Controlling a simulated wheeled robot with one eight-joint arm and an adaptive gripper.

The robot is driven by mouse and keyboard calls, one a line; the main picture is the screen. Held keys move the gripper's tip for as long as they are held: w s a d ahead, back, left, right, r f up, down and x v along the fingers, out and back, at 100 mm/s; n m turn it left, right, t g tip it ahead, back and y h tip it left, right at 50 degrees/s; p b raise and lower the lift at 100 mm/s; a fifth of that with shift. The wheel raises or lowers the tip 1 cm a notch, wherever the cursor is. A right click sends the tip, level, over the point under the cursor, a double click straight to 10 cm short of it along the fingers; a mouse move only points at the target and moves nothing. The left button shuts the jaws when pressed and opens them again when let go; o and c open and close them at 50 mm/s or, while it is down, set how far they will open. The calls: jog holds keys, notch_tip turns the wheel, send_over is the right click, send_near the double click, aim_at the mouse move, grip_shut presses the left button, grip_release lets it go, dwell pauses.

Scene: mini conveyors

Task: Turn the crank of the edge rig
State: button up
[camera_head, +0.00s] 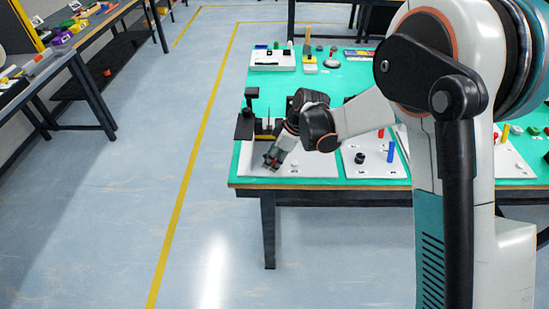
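A black rig with an upright post and a yellow part (264,129) stands on a white board (297,165) at the left front corner of the green table. I take it to be the edge rig. A dark flat piece (244,126) juts from its left side. My gripper (271,158) is low over the white board, just in front of the rig, pointing down and left. It is small and dark here, so I cannot tell whether its fingers are open or touch anything. No crank can be made out; my gripper and wrist hide part of the rig.
The green table (300,88) bears a second white board with a blue peg (391,151), a red peg (381,132) and a black knob (359,158). A white box (272,66) stands farther back. Open floor (120,220) lies left of the table. My arm hides the table's middle.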

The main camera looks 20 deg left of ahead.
jog(key=shift+c, duration=0.5)
grip_shut()
jog(key=shift+s+a+m, duration=0.1)
jog(key=shift+m, duration=0.2)
jog(key=m, duration=0.1)
jog(key=a+m+t, duration=0.1)
jog(key=shift+s+m, duration=0.3)
jog(key=shift+s, duration=0.1)
jog(key=m, duration=0.1)
jog(key=a+m+t, duration=0.1)
jog(key=m, duration=0.1)
jog(key=shift+s+a+m+t+h+b, duration=0.2)
jog(key=shift+s+m+t+h+b, duration=0.1)
jog(key=a+m, duration=0.1)
jog(key=m, duration=0.1)
jog(key=a+m+t+h, duration=0.1)
jog(key=m, duration=0.1)
jog(key=shift+m, duration=0.3)
jog(key=m, duration=0.1)
jog(key=a+m+h, duration=0.1)
jog(key=m, duration=0.1)
jog(key=shift+w+a+t+h, duration=0.15)
jog(key=shift+t+h, duration=0.15)
jog(key=shift+w+a+m+h, duration=0.15)
jog(key=shift+a+m+h, duration=0.05)
jog(key=shift+m, duration=0.45)
jog(key=shift+w+a+m+h, duration=0.15)
jog(key=shift+a+m+h, duration=0.05)
jog(key=shift+m, duration=0.45)
